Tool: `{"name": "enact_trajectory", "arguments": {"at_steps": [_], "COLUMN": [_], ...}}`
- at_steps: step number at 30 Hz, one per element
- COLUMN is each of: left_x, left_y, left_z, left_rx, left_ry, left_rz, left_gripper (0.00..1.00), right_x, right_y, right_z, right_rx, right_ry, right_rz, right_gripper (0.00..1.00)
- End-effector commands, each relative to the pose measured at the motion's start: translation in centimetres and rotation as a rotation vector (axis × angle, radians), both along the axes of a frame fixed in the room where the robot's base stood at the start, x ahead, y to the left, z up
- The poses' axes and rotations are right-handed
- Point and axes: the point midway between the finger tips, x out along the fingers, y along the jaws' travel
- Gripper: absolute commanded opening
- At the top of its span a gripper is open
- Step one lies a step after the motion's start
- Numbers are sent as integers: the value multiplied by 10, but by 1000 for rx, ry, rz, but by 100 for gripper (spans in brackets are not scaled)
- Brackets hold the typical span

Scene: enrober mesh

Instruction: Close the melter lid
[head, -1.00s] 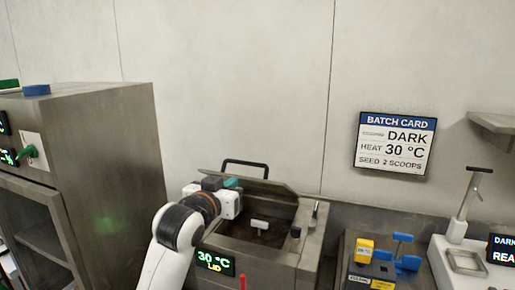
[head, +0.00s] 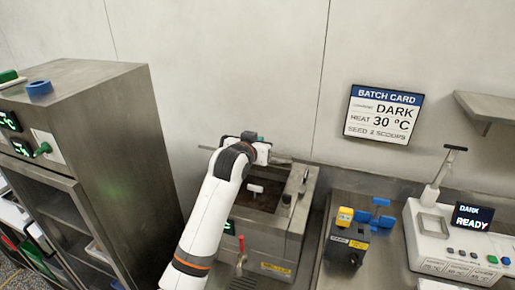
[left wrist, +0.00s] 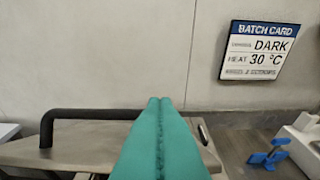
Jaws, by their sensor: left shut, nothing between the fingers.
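The steel melter (head: 270,240) stands below the wall, with its dark tank opening (head: 262,200) uncovered and a small white piece (head: 255,188) inside. Its lid stands raised at the back; in the head view only a thin edge (head: 280,159) shows, the rest hidden by my left arm. In the left wrist view the lid's grey plate (left wrist: 70,150) and black bar handle (left wrist: 90,113) lie left of and behind my fingers. My left gripper (head: 262,139) is at the raised lid, shut and empty; its teal fingers (left wrist: 160,102) touch each other. I cannot tell whether they touch the lid. My right gripper is out of view.
A tall steel cabinet (head: 95,150) stands at left. A red-handled tap (head: 241,248) is on the melter's front. Right are a black-and-yellow device (head: 345,240), blue parts (head: 378,218) and a white machine (head: 430,230). A batch card (head: 383,113) hangs on the wall.

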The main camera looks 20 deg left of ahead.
Motion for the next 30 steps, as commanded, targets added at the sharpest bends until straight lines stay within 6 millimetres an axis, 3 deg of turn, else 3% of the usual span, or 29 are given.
{"name": "enact_trajectory", "arguments": {"at_steps": [3,12,25,30], "left_x": [21,-2,-4,-7], "left_y": [1,0,0,-1], "left_z": [-2,-34,-39,-46], "left_rx": [0,-1,-1,0], "left_ry": [2,2,-2,-25], "left_rz": [0,-1,-1,-1], "left_gripper": [0,0,0,0], "right_x": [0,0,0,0], "right_y": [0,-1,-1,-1], "right_z": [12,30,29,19], "right_rx": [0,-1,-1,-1], "right_ry": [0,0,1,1], "right_rz": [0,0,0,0], "right_gripper": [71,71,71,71]}}
